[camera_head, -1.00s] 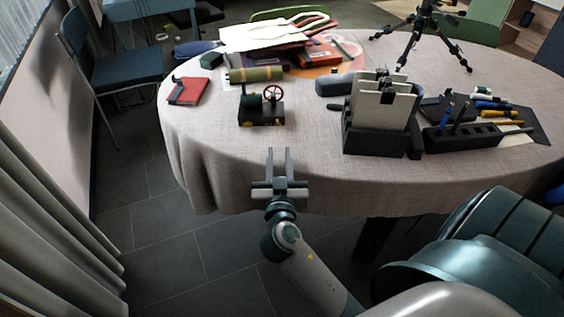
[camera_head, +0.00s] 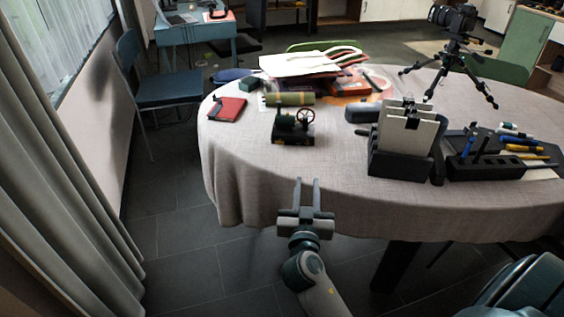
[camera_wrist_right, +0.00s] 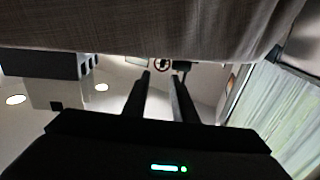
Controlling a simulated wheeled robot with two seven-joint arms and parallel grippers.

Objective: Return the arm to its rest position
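My right arm reaches up from the bottom of the head view. My right gripper (camera_head: 307,182) is in front of the near edge of the cloth-covered round table (camera_head: 250,180). Its two fingers point toward the table with a gap between them, and nothing is held. The wrist view also shows the gripper (camera_wrist_right: 162,78), with its fingers apart and empty, and the tablecloth (camera_wrist_right: 150,35) across the top. My left gripper is in neither view.
A small steam engine (camera_head: 293,128) stands beyond the right gripper. A dark holder with upright cards (camera_head: 405,140) and a pen rack (camera_head: 487,165) are to its right. A camera tripod (camera_head: 452,70) stands at the back right. Bare floor (camera_head: 185,230) lies left of the arm.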

